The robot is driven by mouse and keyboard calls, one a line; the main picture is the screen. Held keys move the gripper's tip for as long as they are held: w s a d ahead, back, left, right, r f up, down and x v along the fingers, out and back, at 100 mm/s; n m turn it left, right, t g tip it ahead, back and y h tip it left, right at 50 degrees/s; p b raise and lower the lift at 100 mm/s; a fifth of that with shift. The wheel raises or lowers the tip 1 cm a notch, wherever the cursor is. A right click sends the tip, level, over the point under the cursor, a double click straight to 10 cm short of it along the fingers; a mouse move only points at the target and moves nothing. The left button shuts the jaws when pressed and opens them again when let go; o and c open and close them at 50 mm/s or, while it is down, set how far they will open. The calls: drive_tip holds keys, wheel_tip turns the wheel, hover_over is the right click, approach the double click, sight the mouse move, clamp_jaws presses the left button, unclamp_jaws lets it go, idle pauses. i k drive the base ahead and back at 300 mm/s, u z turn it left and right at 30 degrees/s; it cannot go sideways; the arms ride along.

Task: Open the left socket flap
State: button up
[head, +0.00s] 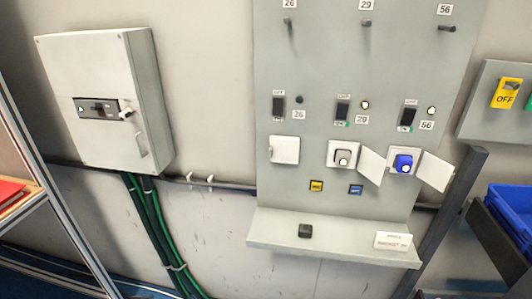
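The left socket flap (284,150) is a white square cover on the grey wall panel (310,60). It looks shut, and whatever lies behind it is hidden. The middle socket (343,154) has its white flap (371,165) swung open to the right, with a round pale grey piece in it. The right socket has a blue piece (403,163) in it, and its flap (436,171) is open to the right. My gripper is not in view.
A shelf (290,243) below the sockets holds a small black block (305,230) and a white label card (393,240). Switches (343,112) sit above. A grey breaker box (105,100) hangs at left, a blue bin (512,215) and dark post (445,215) at right.

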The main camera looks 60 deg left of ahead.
sight(284, 151)
drive_tip(key=u, duration=2.55)
drive_tip(key=k, duration=1.1)
drive_tip(key=u, duration=1.25)
drive_tip(key=i, duration=1.45)
drive_tip(key=z, duration=1.25)
drive_tip(key=i, duration=0.5)
drive_tip(key=z, duration=0.55)
